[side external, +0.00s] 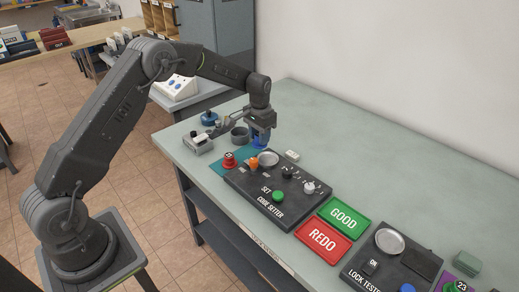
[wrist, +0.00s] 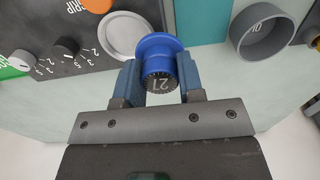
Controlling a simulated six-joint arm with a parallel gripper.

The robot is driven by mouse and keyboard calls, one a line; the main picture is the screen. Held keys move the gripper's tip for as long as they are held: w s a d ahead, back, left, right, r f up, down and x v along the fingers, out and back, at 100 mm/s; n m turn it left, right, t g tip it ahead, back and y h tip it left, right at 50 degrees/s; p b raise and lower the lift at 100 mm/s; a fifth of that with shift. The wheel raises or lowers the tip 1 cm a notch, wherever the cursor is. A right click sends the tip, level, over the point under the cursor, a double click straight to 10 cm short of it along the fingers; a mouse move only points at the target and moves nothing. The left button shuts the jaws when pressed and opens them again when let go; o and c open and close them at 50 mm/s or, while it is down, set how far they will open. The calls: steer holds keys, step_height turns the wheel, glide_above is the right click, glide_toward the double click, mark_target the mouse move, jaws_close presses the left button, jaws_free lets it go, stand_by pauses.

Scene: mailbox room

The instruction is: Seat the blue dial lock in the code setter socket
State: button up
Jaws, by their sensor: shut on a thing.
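The blue dial lock (wrist: 160,66) is between the blue fingers of my gripper (wrist: 158,84), which are shut on it; its dark end face shows 21. In the side view my gripper (side external: 262,133) holds the lock above the table, at the back edge of the dark code setter (side external: 262,203). The code setter socket, a round silver disc (wrist: 125,32), is empty and lies just left of the lock in the wrist view, partly behind its rim. In the side view the socket (side external: 268,158) is just below and in front of the gripper. The lock's underside is hidden.
An orange knob (side external: 254,164) is beside the socket. A red dial lock (side external: 229,160) stands on a teal mat (side external: 221,168). A grey cup (side external: 239,136) and another blue round piece (side external: 209,118) stand behind. Green GOOD (side external: 344,215) and red REDO (side external: 322,240) trays lie right.

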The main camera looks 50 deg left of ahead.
steer(key=d, duration=0.1)
steer(key=d+r, duration=0.1)
steer(key=d, duration=0.2)
steer(key=shift+s+r, duration=0.15)
steer(key=shift+r, duration=0.15)
glide_above(267, 160)
steer(key=shift+f, duration=2.05)
steer(key=shift+f, duration=0.35)
steer(key=shift+f, duration=0.35)
steer(key=o, duration=1.2)
steer(key=shift+o, duration=0.2)
